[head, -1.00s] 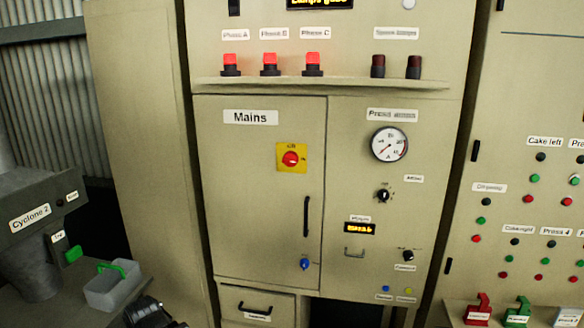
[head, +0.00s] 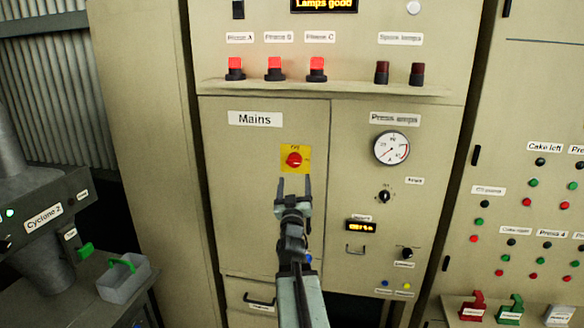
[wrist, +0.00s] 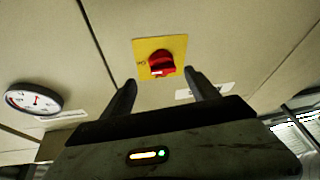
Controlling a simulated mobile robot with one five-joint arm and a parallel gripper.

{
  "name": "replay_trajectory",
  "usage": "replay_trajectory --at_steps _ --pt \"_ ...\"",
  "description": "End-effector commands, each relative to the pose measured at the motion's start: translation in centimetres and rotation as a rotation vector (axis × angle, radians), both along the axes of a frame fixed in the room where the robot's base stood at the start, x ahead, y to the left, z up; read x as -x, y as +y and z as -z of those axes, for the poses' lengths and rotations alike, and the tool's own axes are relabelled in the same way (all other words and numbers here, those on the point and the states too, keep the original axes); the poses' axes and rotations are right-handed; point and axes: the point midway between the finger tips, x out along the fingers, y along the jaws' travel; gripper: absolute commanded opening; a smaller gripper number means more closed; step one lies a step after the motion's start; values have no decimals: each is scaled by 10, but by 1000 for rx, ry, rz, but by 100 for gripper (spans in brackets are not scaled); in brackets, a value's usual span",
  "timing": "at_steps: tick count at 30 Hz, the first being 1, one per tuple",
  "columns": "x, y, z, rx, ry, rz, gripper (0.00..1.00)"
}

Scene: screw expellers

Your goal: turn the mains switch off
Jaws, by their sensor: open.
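The mains switch (head: 293,160) is a red rotary knob on a yellow plate (head: 303,148), set in the cabinet door below the Mains label (head: 255,119). In the wrist view the red knob (wrist: 161,64) sits on its yellow plate (wrist: 176,46), ahead of and between my fingertips. My gripper (head: 294,180) is open and empty, its two fingers pointing up just below the plate in the head view. In the wrist view, my gripper (wrist: 158,82) shows a finger on each side, apart from the knob. The knob's exact setting is too small to tell.
A round gauge (head: 391,148) and a black knob (head: 384,196) are on the panel to the right. A shelf with lit red phase lamps (head: 275,69) is above. My arm hides the door handle. A grey bin (head: 125,280) stands at lower left.

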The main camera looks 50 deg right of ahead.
Motion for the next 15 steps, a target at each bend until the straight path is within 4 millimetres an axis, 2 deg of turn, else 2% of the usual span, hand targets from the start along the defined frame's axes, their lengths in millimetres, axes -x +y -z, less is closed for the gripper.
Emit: replay_trajectory --at_steps 5,15 --pt "-11 -12 -8 -1 2 -1 68" --pt "-46 -52 -29 -2 3 -3 68"
